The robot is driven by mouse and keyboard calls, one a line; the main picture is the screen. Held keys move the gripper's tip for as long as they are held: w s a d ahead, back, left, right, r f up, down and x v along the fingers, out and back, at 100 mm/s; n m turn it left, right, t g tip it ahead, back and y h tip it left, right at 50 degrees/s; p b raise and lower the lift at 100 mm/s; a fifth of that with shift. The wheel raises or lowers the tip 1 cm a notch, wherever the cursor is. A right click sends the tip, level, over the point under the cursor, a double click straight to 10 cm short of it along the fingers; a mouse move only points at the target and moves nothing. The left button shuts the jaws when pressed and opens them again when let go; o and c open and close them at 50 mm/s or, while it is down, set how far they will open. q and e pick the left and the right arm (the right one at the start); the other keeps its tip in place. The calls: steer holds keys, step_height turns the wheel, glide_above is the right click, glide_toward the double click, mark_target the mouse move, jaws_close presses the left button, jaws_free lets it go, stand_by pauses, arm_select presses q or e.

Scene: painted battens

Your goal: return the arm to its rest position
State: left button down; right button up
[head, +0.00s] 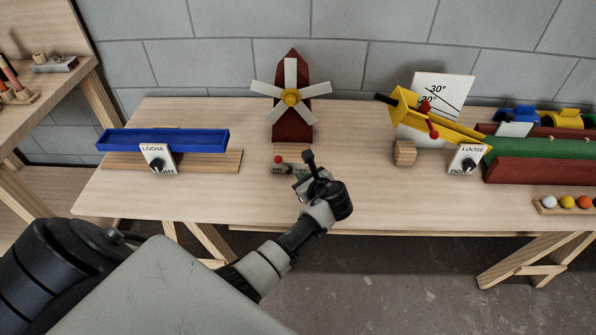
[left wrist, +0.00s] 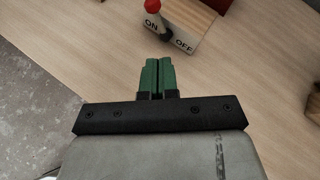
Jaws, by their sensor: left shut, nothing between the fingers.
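My left arm comes in from the lower left in the head view. Its gripper (head: 301,174) is over the front middle of the workbench, just beside the ON/OFF switch block (head: 281,168). In the left wrist view the two green fingers of the left gripper (left wrist: 158,66) are together with nothing between them. The wooden switch block also shows there (left wrist: 190,26), just beyond the fingertips, with a red-knobbed lever. The gripper looks apart from the block. My right gripper is in neither view.
A windmill (head: 292,117) stands behind the switch. A blue trough (head: 165,140) with a LOOSE/TIGHT dial is at the left, and a yellow chute (head: 455,131) at the right. Balls in a rack (head: 547,206) lie at the far right. The bench front between them is clear.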

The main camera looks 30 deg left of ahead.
arm_select(q)
steer(key=s+d+f+n+g+h, duration=0.1)
steer(key=s+d+n+h, duration=0.3)
steer(key=s, duration=0.5)
steer(key=s+d+f+n+g+h, duration=0.1)
steer(key=s+d+n+h, duration=0.1)
steer(key=s+n, duration=0.5)
steer(key=s+d+r+n+h, duration=0.3)
steer(key=s+n, duration=0.1)
steer(key=s, duration=0.4)
steer(key=s+d+r+n+h, duration=0.2)
steer(key=s+d+r+n, duration=0.15)
steer(key=s, duration=0.35)
step_height(320, 180, down, 24)
steer(key=g+p, duration=0.1)
steer(key=g, duration=0.1)
steer(key=s+a+f+g+p, duration=0.1)
steer(key=s+a+f, duration=0.2)
steer(key=s+f, duration=1.3)
steer(key=shift+s+a+f, duration=0.2)
steer(key=shift+s+f, duration=0.15)
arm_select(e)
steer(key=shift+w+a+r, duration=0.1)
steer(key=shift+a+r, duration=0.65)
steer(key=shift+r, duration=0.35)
